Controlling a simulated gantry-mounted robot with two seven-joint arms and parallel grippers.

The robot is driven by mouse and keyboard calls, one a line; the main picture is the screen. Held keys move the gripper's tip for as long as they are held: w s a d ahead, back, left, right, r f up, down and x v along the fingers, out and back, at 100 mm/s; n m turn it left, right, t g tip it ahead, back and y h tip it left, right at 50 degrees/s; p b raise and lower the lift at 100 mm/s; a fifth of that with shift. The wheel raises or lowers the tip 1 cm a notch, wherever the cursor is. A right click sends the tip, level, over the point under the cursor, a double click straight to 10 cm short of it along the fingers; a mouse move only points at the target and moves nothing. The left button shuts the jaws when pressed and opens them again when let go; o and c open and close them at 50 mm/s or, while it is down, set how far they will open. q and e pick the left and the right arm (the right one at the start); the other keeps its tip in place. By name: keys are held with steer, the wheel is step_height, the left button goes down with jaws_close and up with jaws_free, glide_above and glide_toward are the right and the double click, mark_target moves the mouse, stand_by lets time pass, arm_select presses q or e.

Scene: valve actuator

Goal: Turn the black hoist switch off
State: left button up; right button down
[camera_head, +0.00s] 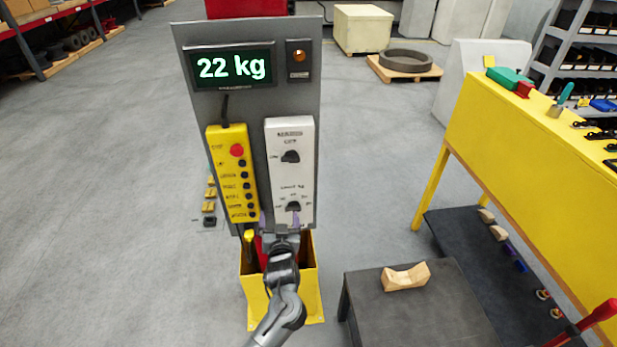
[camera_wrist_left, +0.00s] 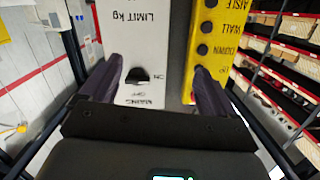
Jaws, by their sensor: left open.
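A white control box (camera_head: 277,180) on the grey panel (camera_head: 310,80) carries two black knobs; no hoist label is readable. The upper black knob (camera_head: 290,157) sits under small lettering; in the left wrist view this black knob (camera_wrist_left: 138,77) shows, upside down, with WARNING, OFF and ON marks. The lower black knob (camera_head: 293,206) is under the LIMIT kg lettering. My right gripper is not in view.
A yellow pendant (camera_head: 232,180) with a red button and several black buttons hangs left of the white box. The display (camera_head: 231,67) reads 22 kg, beside an amber lamp (camera_head: 299,56). A yellow bin (camera_head: 308,290) stands below; a dark table (camera_head: 420,310) is at right.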

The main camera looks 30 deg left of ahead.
mark_target(291, 162)
arm_select(q)
steer(key=w+r+n+t+b, duration=0.1)
steer(key=w+r+n+b, duration=0.1)
steer(key=w+r, duration=0.6)
steer(key=shift+y, duration=0.3)
steer(key=x, duration=0.2)
steer(key=p+x, duration=0.1)
steer(key=x, duration=0.1)
steer(key=r+x, duration=0.1)
steer(key=x, duration=0.1)
steer(key=shift+w+a, duration=0.25)
steer(key=shift+a, duration=0.1)
steer(key=shift+x, duration=0.95)
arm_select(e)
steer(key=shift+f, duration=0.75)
arm_select(q)
steer(key=shift+f, duration=0.1)
steer(key=c, duration=1.1)
steer(key=shift+o, duration=0.2)
steer(key=shift+p, duration=0.35)
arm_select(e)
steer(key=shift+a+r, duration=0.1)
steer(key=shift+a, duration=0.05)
